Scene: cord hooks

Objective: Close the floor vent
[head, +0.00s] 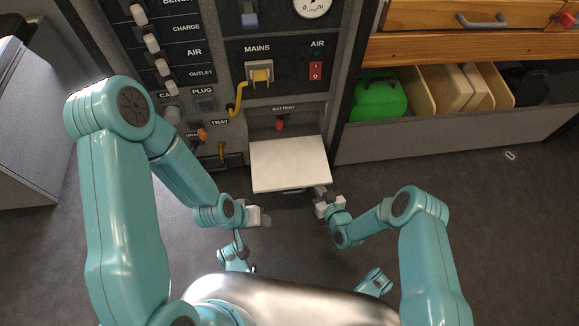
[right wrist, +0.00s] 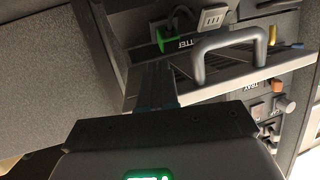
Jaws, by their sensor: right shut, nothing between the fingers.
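The floor vent is not clearly identifiable. In the head view the white tray board (head: 290,163) hides most of what lies low on the cabinet. My right gripper (head: 322,192) is shut and empty, at the board's lower right corner. Its fingers (right wrist: 155,80) reach toward the slatted panel; contact is unclear. My left gripper (head: 264,217) is below and left of the board, away from it; its jaws are too small to read.
The cabinet front carries knobs, a yellow mains plug (head: 260,76) with its cord, and a red air switch (head: 316,70). To the right is a grey bin with a green case (head: 379,97) and boards. The dark floor (head: 500,215) at right is mostly clear.

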